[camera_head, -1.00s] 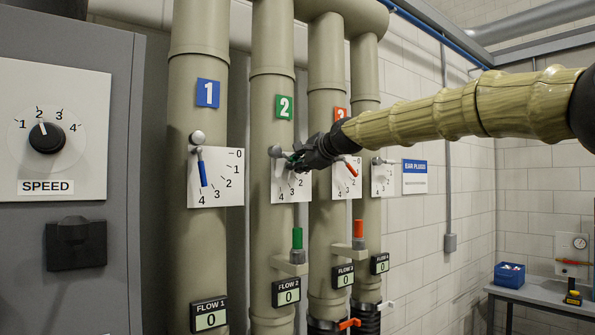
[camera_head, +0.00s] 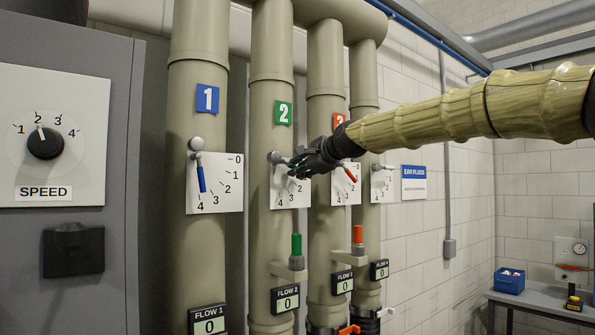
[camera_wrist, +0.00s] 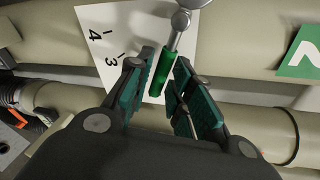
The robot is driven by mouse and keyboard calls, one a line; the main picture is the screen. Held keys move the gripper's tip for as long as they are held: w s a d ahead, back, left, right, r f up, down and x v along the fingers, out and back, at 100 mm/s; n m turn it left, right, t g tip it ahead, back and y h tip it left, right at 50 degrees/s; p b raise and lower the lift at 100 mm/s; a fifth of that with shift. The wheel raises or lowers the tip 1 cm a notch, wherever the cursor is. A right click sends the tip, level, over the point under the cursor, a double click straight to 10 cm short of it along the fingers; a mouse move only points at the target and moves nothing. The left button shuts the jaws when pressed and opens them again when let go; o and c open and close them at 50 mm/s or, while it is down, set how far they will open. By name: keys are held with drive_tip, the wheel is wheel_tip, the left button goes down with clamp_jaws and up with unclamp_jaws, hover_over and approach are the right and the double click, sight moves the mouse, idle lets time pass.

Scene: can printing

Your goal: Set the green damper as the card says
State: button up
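The green damper's lever (camera_wrist: 163,75) is on pipe 2, under the green "2" plate (camera_head: 284,112). It turns on a grey pivot (camera_head: 275,157) over a white dial (camera_head: 283,196) whose 3 and 4 show; my gripper hides the rest. In the wrist view the lever points away from the 3 and 4 marks, but its exact reading is hidden. My gripper (camera_head: 298,165) is at the lever. Its teal-padded fingers stand on either side of the green handle, with a gap on the left and the right finger close by; I cannot tell whether it touches. No setting card is legible.
A blue lever (camera_head: 201,177) on pipe 1 and an orange-red lever (camera_head: 350,174) on pipe 3 flank it closely. The FLOW 2 display (camera_head: 286,299) reads 0. A SPEED panel (camera_head: 60,95) stands left; a bench (camera_head: 530,300) with a blue bin (camera_head: 510,280) is far right.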

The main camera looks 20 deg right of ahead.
drive_tip(key=shift+v, duration=2.95)
drive_tip(key=shift+a+f, duration=0.1)
